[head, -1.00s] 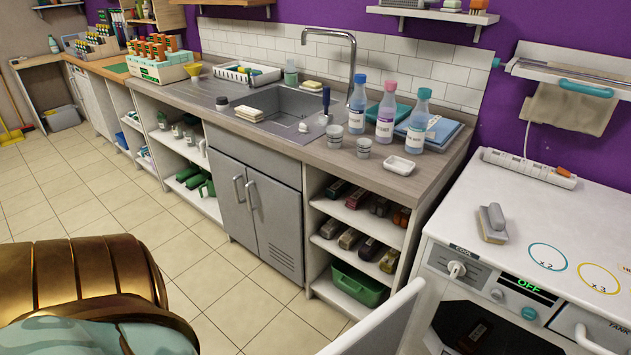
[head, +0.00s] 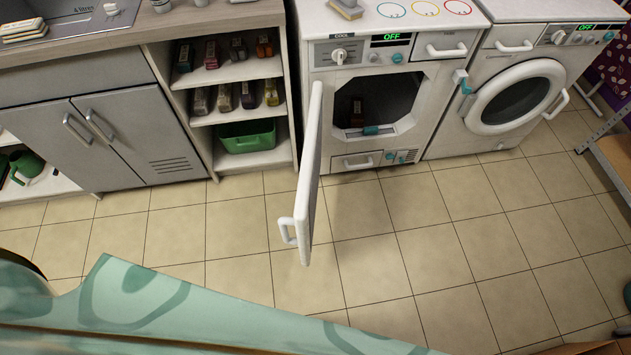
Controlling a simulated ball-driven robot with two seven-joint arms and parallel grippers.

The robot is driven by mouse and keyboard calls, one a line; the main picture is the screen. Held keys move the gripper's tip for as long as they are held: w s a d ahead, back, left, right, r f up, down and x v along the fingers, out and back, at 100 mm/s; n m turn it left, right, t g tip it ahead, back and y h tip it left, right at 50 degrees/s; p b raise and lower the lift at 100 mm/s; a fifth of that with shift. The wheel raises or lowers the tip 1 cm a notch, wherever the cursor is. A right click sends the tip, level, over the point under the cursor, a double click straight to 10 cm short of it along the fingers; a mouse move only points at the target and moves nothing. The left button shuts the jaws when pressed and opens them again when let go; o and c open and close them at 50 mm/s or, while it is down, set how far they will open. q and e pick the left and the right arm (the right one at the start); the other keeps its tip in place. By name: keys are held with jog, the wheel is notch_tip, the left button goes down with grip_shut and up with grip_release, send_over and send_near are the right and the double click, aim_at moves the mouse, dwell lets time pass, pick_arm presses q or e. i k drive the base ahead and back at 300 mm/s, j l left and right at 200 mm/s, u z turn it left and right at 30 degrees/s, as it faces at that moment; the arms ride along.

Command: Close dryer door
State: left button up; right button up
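The dryer (head: 345,85) is the white machine left of the other machine, with a green "OFF" display. Its door (head: 312,165) stands wide open, hinged at the left edge of the opening and jutting out over the floor. The white door handle (head: 288,231) is on the free edge, facing left. The opening shows a dark drum, with a dark brown object (head: 357,112) inside it. Neither my left nor my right gripper shows in the head view, and nothing is seen touching the door.
A second white machine (head: 515,97) with a shut round door stands right of the dryer. Left of the dryer are open shelves with a green bin (head: 247,137) and a grey cabinet (head: 120,135). The tiled floor (head: 420,235) before the machines is clear. A shelf edge (head: 610,150) borders the right.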

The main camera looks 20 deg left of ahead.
aim_at(302, 220)
jog(key=j, duration=0.45)
jog(key=k+j+z, duration=0.15)
jog(key=j, duration=0.7)
jog(key=k, duration=0.4)
